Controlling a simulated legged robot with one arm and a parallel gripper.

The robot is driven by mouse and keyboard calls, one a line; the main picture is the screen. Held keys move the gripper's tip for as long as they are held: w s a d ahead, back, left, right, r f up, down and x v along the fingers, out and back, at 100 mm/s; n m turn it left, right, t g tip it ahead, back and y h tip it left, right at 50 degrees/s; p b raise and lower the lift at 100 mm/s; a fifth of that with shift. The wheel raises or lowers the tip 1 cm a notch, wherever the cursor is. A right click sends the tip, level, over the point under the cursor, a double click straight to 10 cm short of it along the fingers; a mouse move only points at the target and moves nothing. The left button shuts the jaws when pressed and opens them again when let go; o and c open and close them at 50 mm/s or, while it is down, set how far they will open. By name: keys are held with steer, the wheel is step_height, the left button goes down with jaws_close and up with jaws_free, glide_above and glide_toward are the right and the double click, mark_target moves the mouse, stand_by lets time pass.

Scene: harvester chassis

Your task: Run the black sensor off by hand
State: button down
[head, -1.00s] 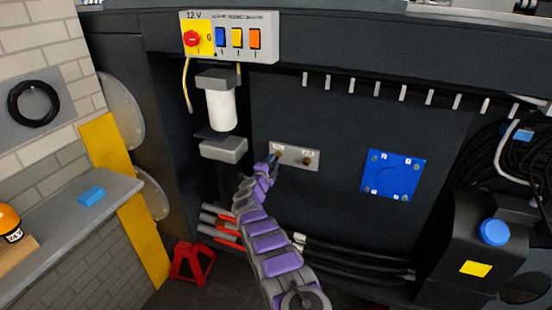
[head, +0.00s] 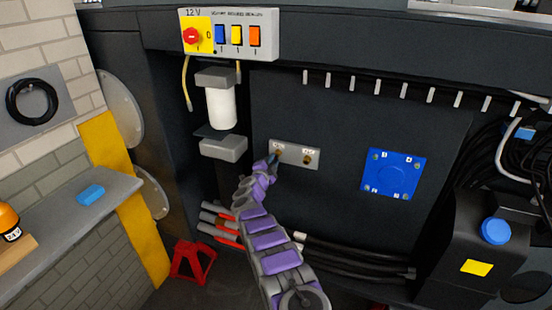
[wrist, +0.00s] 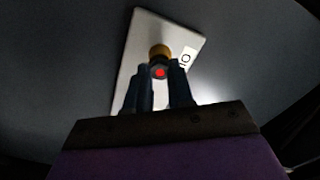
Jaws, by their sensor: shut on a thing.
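A light grey plate (head: 293,154) with two brass fittings and small labels sits on the dark chassis panel. My gripper (head: 273,160) is at its left fitting (head: 278,153). The right fitting (head: 307,159) is bare. In the wrist view my gripper's dark fingers (wrist: 158,84) are shut around the black sensor (wrist: 160,72), which shows as a dark body with a red end. The sensor is in line with the brass fitting (wrist: 159,51); whether its thread is still engaged cannot be told. In the head view my gripper mostly hides the sensor.
A white filter (head: 221,108) and a grey block (head: 222,147) stand left of the plate. A switch panel (head: 229,35) is above, a blue cover (head: 393,174) to the right. Black hoses (head: 355,262) run below. A shelf (head: 75,220) holds a blue block (head: 91,194).

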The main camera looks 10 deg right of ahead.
steer(key=n, duration=0.6)
steer(key=shift+s+f, duration=0.1)
steer(key=n, duration=0.5)
steer(key=shift+n, duration=0.3)
steer(key=n, duration=0.6)
steer(key=shift+s+f+p, duration=0.1)
steer(key=shift+p, duration=0.2)
steer(key=n, duration=0.5)
steer(key=c, duration=1.4)
jaws_free()
steer(key=o, duration=0.3)
steer(key=shift+s, duration=0.15)
steer(key=shift+o, duration=1)
steer(key=shift+c, duration=0.4)
